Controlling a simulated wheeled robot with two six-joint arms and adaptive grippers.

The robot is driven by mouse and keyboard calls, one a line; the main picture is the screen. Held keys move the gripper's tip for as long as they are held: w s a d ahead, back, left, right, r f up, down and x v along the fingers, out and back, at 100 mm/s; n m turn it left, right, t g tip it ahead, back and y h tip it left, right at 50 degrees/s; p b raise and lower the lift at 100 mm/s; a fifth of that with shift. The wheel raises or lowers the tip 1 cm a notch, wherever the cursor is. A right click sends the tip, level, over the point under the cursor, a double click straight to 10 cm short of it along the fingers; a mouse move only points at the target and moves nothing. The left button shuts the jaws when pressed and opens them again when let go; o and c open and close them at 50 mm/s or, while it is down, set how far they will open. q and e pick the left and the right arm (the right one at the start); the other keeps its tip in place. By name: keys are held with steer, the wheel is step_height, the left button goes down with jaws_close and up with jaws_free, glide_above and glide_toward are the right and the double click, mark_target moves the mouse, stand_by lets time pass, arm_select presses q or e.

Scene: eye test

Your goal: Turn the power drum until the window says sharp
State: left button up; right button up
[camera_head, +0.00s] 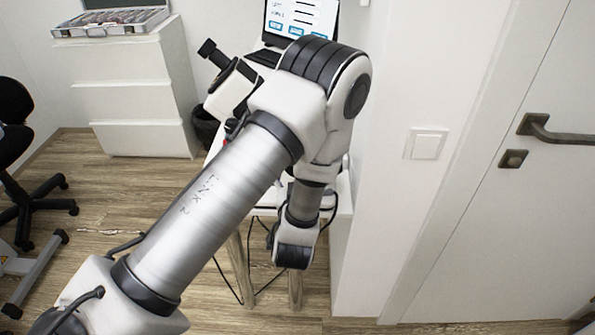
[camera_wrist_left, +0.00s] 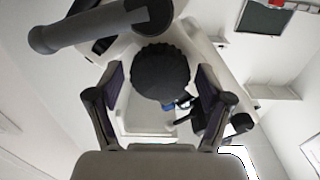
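In the left wrist view, a dark round drum with a ribbed rim (camera_wrist_left: 162,72) sits between the spread fingers of my left gripper (camera_wrist_left: 160,88). The gripper is open; gaps show on both sides, so neither finger touches the drum. I take this to be the power drum. It belongs to a white and black instrument (camera_head: 228,92) on a small table in the head view, partly hidden by my left arm. A laptop screen (camera_head: 298,17) behind it shows lines and blue buttons; its text is too small to read. My left gripper is hidden in the head view. My right gripper is not in view.
A thick grey tube (camera_wrist_left: 85,28) of the instrument crosses above the left finger. A white drawer cabinet (camera_head: 130,95) with an open case (camera_head: 112,22) stands at the back left. A black chair (camera_head: 15,150) is at the left edge. A door (camera_head: 510,220) is at right.

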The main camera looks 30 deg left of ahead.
arm_select(q)
steer(key=c, duration=0.7)
steer(key=m, duration=0.5)
steer(key=shift+a+m, duration=0.1)
steer(key=shift+m, duration=0.3)
steer(key=o, duration=1.2)
steer(key=v, duration=0.7)
steer(key=shift+s, duration=0.3)
